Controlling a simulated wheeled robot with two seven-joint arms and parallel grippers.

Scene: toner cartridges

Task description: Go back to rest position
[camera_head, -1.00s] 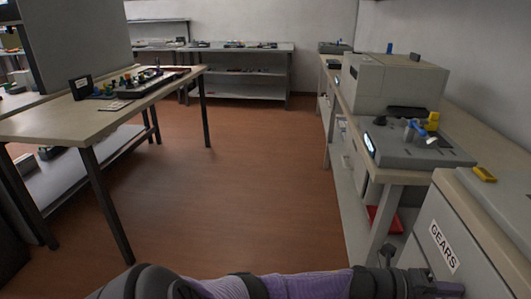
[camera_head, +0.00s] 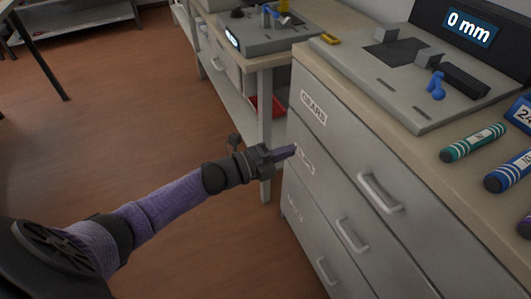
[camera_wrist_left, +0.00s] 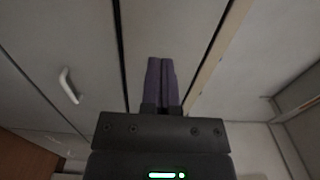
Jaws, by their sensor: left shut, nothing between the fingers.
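My left gripper (camera_head: 286,152) reaches in from the left in the head view, its purple fingers pointing at the front of a grey drawer cabinet (camera_head: 335,160). Its fingertips are close to the left edge of the drawer fronts; I cannot tell whether they touch. In the left wrist view the gripper's two fingers (camera_wrist_left: 160,82) lie together, shut with nothing between them. The cabinet front with a white handle (camera_wrist_left: 69,86) shows behind them. My right gripper is in neither view.
On the counter stand a grey device (camera_head: 420,75) reading "0 mm", a green-striped cartridge (camera_head: 473,141) and a blue-striped cartridge (camera_head: 508,172). Drawer handles (camera_head: 380,192) stick out from the cabinet. A red bin (camera_head: 266,106) sits under the neighbouring bench. Open brown floor (camera_head: 120,120) lies left.

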